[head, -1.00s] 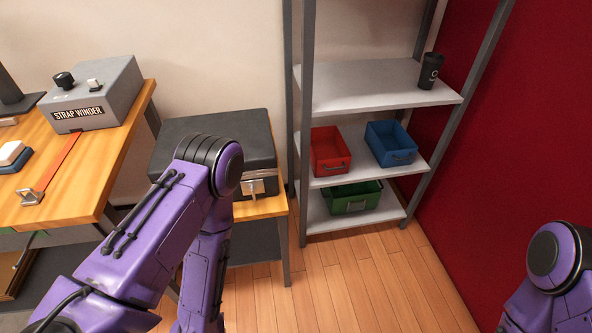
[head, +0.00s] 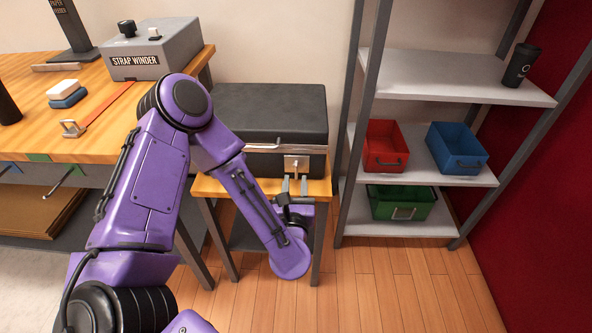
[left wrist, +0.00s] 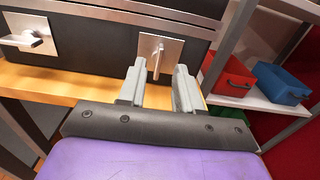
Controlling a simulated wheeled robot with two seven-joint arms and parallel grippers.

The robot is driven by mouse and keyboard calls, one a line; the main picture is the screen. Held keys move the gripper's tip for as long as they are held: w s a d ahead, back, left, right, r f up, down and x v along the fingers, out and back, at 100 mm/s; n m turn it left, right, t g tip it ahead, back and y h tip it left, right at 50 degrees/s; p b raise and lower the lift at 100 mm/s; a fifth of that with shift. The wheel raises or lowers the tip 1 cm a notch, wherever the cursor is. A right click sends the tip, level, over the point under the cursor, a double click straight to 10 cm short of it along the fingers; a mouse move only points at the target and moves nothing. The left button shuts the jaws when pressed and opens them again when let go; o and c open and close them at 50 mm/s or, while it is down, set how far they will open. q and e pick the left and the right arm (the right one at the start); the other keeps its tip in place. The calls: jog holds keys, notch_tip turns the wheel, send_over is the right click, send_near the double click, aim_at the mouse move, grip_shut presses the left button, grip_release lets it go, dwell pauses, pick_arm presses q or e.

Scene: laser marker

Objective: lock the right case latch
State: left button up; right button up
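The black case (head: 262,115) sits closed on a small wooden stand. Its right latch (head: 297,165) is a silver plate with a lever on the case front; in the left wrist view the latch (left wrist: 158,55) has its lever hanging about upright. In the left wrist view the left latch (left wrist: 25,36) has its lever pointing sideways; it is hidden behind my arm in the head view. My left gripper (head: 294,184) is just in front of and below the right latch. Its two fingers (left wrist: 160,85) are apart with nothing between them, short of the lever. My right gripper is out of view.
The stand's wooden top (head: 318,188) leaves a narrow ledge before the case. A metal shelf (head: 455,75) with red, blue and green bins stands close on the right. The workbench (head: 30,135) with the strap winder (head: 160,50) is at left.

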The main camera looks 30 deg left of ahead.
aim_at(296, 170)
pick_arm(q)
jog(key=x, duration=0.5)
jog(key=shift+w, duration=0.15)
grip_shut()
